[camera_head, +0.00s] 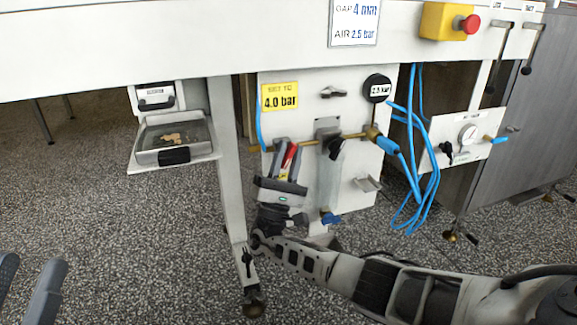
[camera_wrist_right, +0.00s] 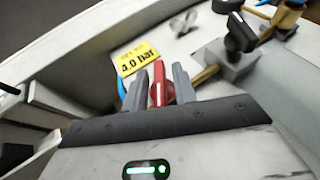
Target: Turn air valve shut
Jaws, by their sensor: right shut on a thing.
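The air valve's red handle (camera_head: 289,156) is on the brass pipe (camera_head: 310,142) of the white panel, at the pipe's left part. It stands steeply across the pipe's line in the head view. My right gripper (camera_head: 287,162) is shut on the handle. In the right wrist view the red handle (camera_wrist_right: 158,86) sits between the two grey fingers (camera_wrist_right: 158,90), which hide part of the valve body. My left gripper (camera_head: 25,285) shows at the lower left edge of the head view, its fingers apart and empty, far from the panel.
A yellow "4.0 bar" label (camera_head: 280,97) is above the valve. A regulator with a clear bowl (camera_head: 328,165), a gauge (camera_head: 377,88) and blue hoses (camera_head: 415,165) are to the right. A metal leg (camera_head: 228,170) and a crumb tray (camera_head: 150,157) are left. A red stop button (camera_head: 467,23) is above.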

